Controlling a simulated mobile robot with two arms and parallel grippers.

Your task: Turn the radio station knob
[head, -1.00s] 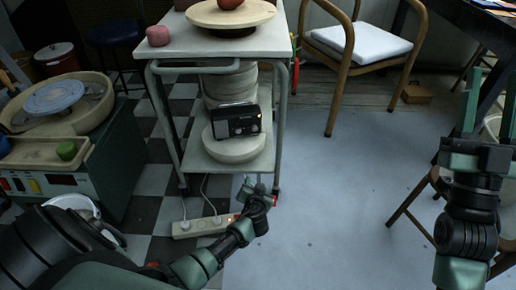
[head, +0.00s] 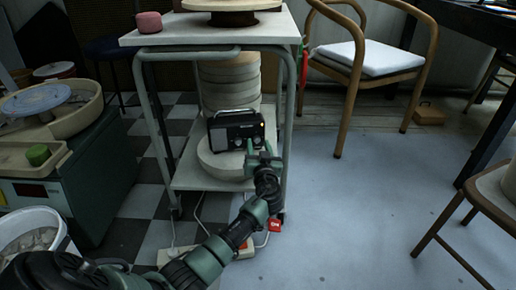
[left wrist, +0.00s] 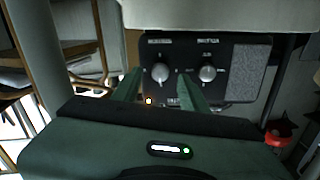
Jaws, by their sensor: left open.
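The small black radio (head: 236,130) stands on pale round discs on the trolley's lower shelf. In the left wrist view the radio's front (left wrist: 238,95) fills the upper middle, with two silver knobs and a speaker grille. One knob (left wrist: 161,72) shows between the fingers of my left gripper (left wrist: 158,84), and the other knob (left wrist: 208,73) is just right of the right finger. My left gripper (head: 263,158) is open in front of the radio's lower right corner in the head view. I cannot tell whether the fingers touch the knob. My right gripper is out of view.
The trolley legs (head: 289,130) frame the shelf, with a stack of discs (head: 230,80) behind the radio. A power strip (head: 180,256) with cords lies on the floor in front. A wooden chair (head: 345,90) stands at right; the blue-grey floor (head: 350,210) is mostly clear.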

